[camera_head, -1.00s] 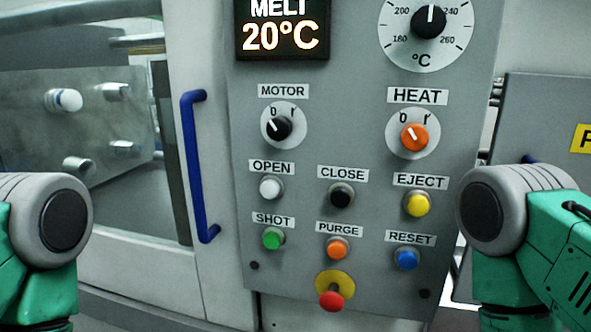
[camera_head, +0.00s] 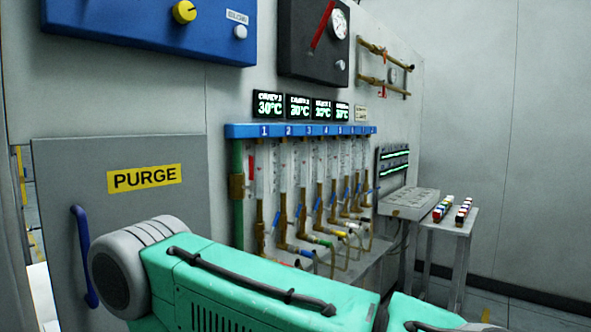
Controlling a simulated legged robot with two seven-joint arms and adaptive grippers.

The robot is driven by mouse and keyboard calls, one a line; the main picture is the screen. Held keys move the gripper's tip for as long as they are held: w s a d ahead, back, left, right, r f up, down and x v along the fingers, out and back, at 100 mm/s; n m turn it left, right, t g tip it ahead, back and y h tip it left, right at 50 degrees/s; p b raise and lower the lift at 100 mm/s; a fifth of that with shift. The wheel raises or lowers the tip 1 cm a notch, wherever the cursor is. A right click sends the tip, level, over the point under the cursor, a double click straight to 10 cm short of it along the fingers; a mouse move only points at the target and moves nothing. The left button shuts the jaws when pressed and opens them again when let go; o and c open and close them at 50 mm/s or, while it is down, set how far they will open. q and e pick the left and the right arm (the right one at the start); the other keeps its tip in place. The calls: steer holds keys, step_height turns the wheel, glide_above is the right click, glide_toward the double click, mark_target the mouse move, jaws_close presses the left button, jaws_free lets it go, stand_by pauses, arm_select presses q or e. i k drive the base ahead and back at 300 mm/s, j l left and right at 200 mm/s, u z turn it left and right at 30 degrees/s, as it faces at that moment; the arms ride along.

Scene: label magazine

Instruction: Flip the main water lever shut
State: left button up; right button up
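A green pipe (camera_head: 237,220) stands at the left end of a flow-meter manifold. A brass valve body (camera_head: 237,187) sits on the pipe, and an upright red lever (camera_head: 251,166) shows just right of it. This looks like the main water lever, though no label can be read there. The blue manifold header (camera_head: 300,130) has numbered tubes below it, with small blue handles (camera_head: 283,218) on brass fittings. One of my green arms crosses the lower foreground, in front of the lower left of the manifold. Neither of my grippers is in view.
A grey PURGE door (camera_head: 120,225) with a blue handle (camera_head: 84,255) is at the left. A black box with a red lever (camera_head: 322,25) and gauge hangs above the manifold. A small table (camera_head: 450,222) with coloured items stands at the right, with open floor beyond it.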

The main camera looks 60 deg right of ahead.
mark_target(251, 179)
steer(key=l+z, duration=0.4)
steer(key=l, duration=0.5)
steer(key=l+z, duration=0.35)
steer(key=l, duration=0.55)
steer(key=i+l, duration=0.15)
steer(key=i+l+u, duration=0.1)
steer(key=l+u, duration=0.85)
steer(key=l, duration=0.8)
steer(key=k+l+u, duration=0.1)
steer(key=l, duration=0.8)
